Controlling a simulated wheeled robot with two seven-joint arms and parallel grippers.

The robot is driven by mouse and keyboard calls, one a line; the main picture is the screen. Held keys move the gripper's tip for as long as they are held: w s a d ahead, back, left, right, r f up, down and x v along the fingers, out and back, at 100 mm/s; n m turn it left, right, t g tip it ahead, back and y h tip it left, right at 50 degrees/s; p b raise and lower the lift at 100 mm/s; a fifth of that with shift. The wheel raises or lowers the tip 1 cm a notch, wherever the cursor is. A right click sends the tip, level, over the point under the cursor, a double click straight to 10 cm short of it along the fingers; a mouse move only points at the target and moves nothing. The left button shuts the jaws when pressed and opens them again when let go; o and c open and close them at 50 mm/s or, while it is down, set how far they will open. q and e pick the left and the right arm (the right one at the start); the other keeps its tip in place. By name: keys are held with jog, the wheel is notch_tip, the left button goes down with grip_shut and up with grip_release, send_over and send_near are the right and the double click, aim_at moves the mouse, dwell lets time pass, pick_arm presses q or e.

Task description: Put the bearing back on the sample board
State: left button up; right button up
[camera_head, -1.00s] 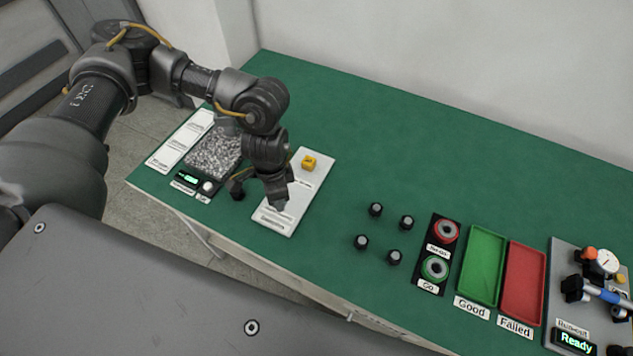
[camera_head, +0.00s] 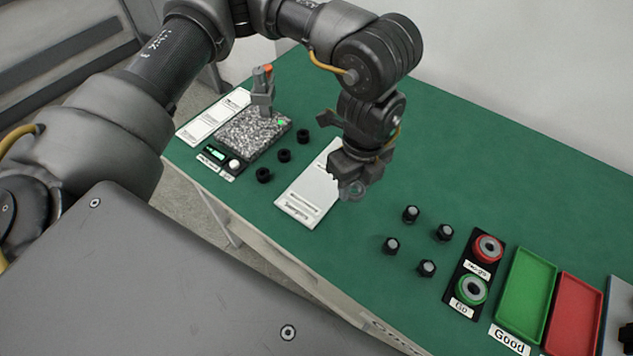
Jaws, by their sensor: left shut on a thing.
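My left gripper (camera_head: 350,180) hangs above the right side of the white board, which looks like the sample board (camera_head: 298,212). It is shut on a small grey ring, which looks like the bearing (camera_head: 353,192). The ring appears held above the table, overlapping the board's right edge in the picture. The board lies flat on the green table, and its far part is hidden behind my gripper. My right gripper is not in view.
A granite plate (camera_head: 240,140) with a grey stand (camera_head: 262,95) lies left of the board, with several black pieces (camera_head: 284,155) between them. Several black knobs (camera_head: 427,268) stand to the right, before the Go gauge (camera_head: 472,290), green tray (camera_head: 526,285) and red tray (camera_head: 572,315).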

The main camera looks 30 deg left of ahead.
pick_arm(q)
jog(key=w+a+f+p, duration=0.1)
jog(key=w+a+f, duration=0.2)
jog(key=a, duration=0.4)
send_over(317, 187)
jog(key=f, duration=0.5)
jog(key=shift+s+d, duration=0.2)
jog(key=shift+d, duration=0.15)
jog(key=shift+a+f, duration=0.2)
jog(key=shift+f, duration=0.1)
jog(key=f, duration=0.3)
jog(key=shift+w+a+f+p, duration=0.1)
jog(key=shift+a+p, duration=0.1)
jog(key=shift+p, duration=0.1)
jog(key=shift+f, duration=0.15)
jog(key=shift+f, duration=0.15)
jog(key=o, duration=1.1)
jog(key=shift+c, duration=0.2)
